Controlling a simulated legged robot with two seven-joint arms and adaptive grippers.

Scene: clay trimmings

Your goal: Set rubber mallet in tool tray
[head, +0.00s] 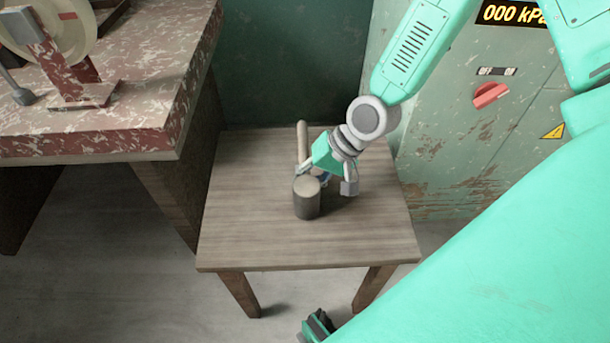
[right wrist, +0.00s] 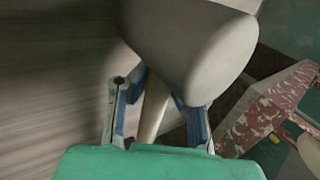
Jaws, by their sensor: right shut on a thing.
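The rubber mallet has a thick grey cylindrical head (head: 307,200) and a pale wooden handle (head: 302,140). It is over the small wooden table in the head view, its handle toward the back. My right gripper (head: 325,178) is shut on the handle close to the head. In the right wrist view the handle (right wrist: 153,108) lies between the two fingers (right wrist: 158,115), and the big grey head (right wrist: 190,45) fills the top middle. I cannot tell whether the mallet touches the table. No tool tray shows in either view.
The small wooden table (head: 300,248) is otherwise bare. A higher red-speckled bench (head: 110,120) stands at the left with a wheel-like device (head: 60,35) on it. A worn green cabinet (head: 450,170) with a red knob (head: 490,94) stands behind at the right.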

